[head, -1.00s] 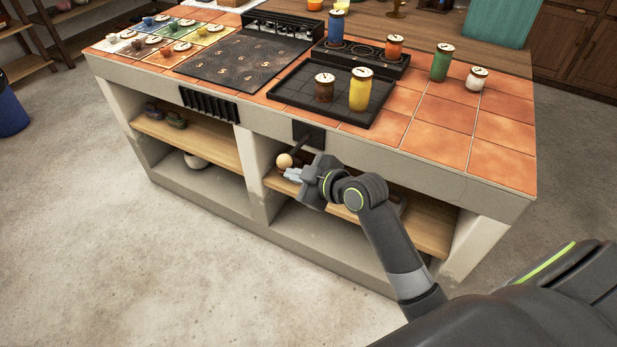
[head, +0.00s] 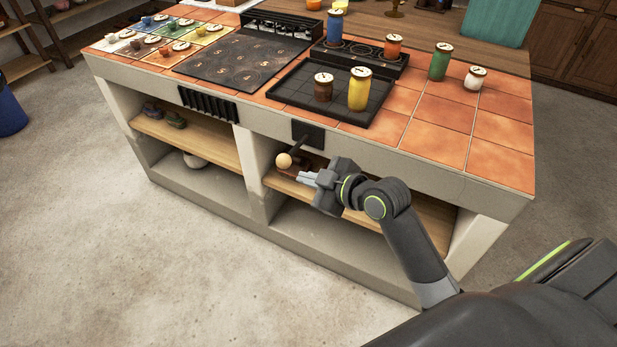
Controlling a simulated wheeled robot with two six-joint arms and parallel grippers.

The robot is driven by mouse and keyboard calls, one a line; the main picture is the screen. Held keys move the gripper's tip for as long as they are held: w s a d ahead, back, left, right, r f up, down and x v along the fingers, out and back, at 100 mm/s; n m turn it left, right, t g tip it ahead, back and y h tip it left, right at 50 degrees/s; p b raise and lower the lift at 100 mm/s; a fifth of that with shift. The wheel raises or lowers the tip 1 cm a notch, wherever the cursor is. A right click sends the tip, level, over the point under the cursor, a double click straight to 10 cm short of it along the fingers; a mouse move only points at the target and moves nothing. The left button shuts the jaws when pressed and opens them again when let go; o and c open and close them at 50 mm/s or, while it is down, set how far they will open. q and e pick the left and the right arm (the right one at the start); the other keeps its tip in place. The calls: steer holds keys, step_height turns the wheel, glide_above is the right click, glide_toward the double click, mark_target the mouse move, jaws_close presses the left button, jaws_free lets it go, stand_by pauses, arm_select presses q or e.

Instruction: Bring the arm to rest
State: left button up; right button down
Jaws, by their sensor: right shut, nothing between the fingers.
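My right gripper (head: 306,178) is shut and empty in the head view. It hangs in front of the kitchen island's open lower shelf, just right of and below a lever (head: 285,160) with a pale round knob. A small gap shows between the fingertips and the knob. My right arm comes in from the lower right. My left gripper is not in view.
The island's tiled top (head: 480,130) carries a black tray (head: 290,98) with a brown jar (head: 323,87) and a yellow jar (head: 359,89). Blue, orange, green and white jars stand behind and to the right. The concrete floor (head: 150,270) in front is clear.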

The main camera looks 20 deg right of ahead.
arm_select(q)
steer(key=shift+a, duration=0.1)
